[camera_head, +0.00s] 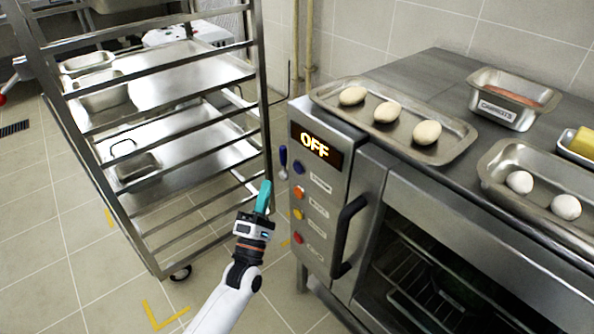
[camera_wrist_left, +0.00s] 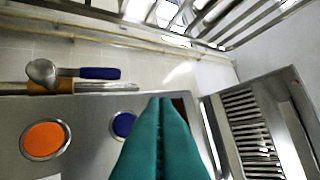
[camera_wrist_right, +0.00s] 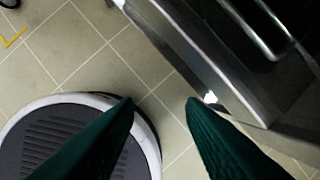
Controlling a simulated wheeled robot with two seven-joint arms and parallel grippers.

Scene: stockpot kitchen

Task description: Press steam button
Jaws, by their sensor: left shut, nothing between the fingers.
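The oven's control panel (camera_head: 322,205) carries a lit display (camera_head: 316,146) reading OFF. Below it is a column of round buttons: a blue button (camera_head: 298,167), an orange button (camera_head: 298,191), a yellow one (camera_head: 298,214) and a red one (camera_head: 298,237). Their labels are too small to read, so I cannot tell which is steam. My left gripper (camera_head: 265,190) is shut and empty, to the left of the panel. In the left wrist view its teal fingertips (camera_wrist_left: 167,102) appear just beside the blue button (camera_wrist_left: 123,125); the orange button (camera_wrist_left: 45,139) is farther off. My right gripper (camera_wrist_right: 160,101) is open and empty above the floor.
A blue-handled tool (camera_head: 283,160) hangs at the panel's left edge. A black oven handle (camera_head: 347,236) stands out right of the buttons. A metal rack (camera_head: 150,130) stands left. Trays (camera_head: 448,147) with egg-shaped pieces sit on the oven top.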

